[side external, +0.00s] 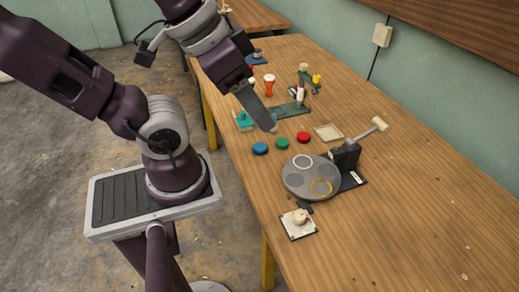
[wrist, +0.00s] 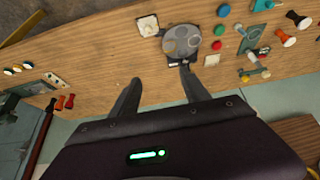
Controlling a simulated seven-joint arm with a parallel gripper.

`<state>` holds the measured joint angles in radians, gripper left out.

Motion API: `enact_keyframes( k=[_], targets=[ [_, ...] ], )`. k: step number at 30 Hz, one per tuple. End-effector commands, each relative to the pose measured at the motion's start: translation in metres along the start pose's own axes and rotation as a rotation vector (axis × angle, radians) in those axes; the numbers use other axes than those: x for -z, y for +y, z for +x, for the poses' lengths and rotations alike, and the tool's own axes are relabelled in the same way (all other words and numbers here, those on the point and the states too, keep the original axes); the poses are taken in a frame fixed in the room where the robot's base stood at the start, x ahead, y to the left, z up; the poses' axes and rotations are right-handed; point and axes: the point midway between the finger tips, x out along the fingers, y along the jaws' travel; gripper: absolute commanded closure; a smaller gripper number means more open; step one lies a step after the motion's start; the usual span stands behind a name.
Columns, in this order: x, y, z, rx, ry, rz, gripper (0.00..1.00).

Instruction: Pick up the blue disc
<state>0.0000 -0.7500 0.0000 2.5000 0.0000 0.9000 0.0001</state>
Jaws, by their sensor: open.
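The blue disc (side external: 260,148) lies flat on the wooden table, leftmost in a short row with a green disc (side external: 282,143) and a red disc (side external: 303,137). In the wrist view the blue disc (wrist: 223,10) is at the top edge, right of centre, with the green disc (wrist: 220,30) and red disc (wrist: 217,45) below it. My gripper (side external: 271,128) hangs over the table near the discs in the side view. In the wrist view its two fingers (wrist: 160,73) are spread apart with nothing between them. The blue disc is outside the fingers.
A grey round plate with marked circles (side external: 296,181) stands by a dark block and a mallet (side external: 372,128). A white square base with a knob (side external: 299,222) is at the near edge. The right side is clear.

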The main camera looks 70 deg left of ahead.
Motion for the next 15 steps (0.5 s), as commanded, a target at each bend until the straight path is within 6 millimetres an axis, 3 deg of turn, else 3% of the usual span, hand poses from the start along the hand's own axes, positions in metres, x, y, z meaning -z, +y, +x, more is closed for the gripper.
enact_keyframes(
  k=[11,15],
  targets=[
    [0.003,-0.002,0.002,0.008,-0.008,-0.016,0.34],
    [0.036,-0.03,0.032,0.088,-0.087,-0.184,0.34]
  ],
)
